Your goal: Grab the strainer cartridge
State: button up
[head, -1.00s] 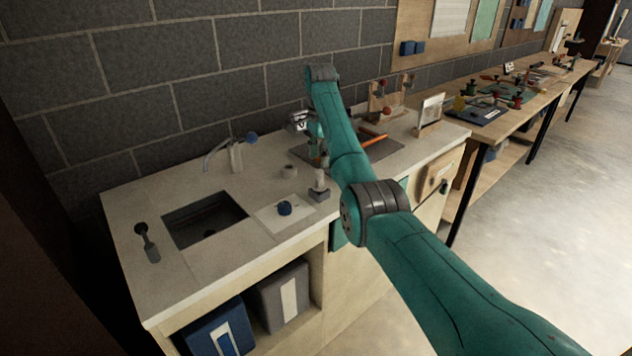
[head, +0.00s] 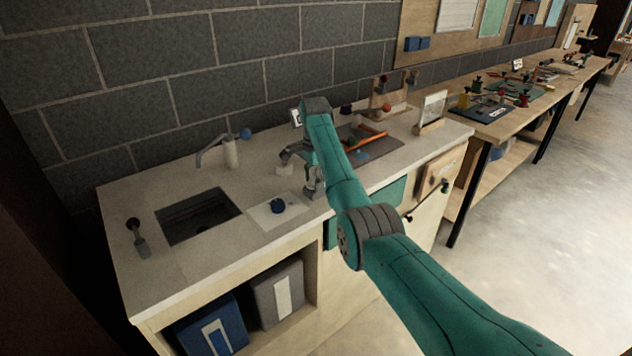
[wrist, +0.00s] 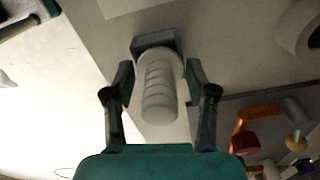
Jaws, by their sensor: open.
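The strainer cartridge looks to be the pale ribbed cylinder (wrist: 160,92) in the middle of the wrist view. Its far end meets a dark grey block (wrist: 155,41) on the counter. My gripper (wrist: 160,68) is open, with one finger on each side of the cylinder and a small gap visible on both sides. In the head view my gripper (head: 312,182) is low over the counter near its front edge, and it and my arm largely hide the cartridge and block.
A pale ring (wrist: 303,28) lies close by. A dark mat (head: 384,149) with an orange tool (head: 372,138) lies behind my arm.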

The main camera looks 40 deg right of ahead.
grip_shut()
jog(key=shift+r, duration=0.1)
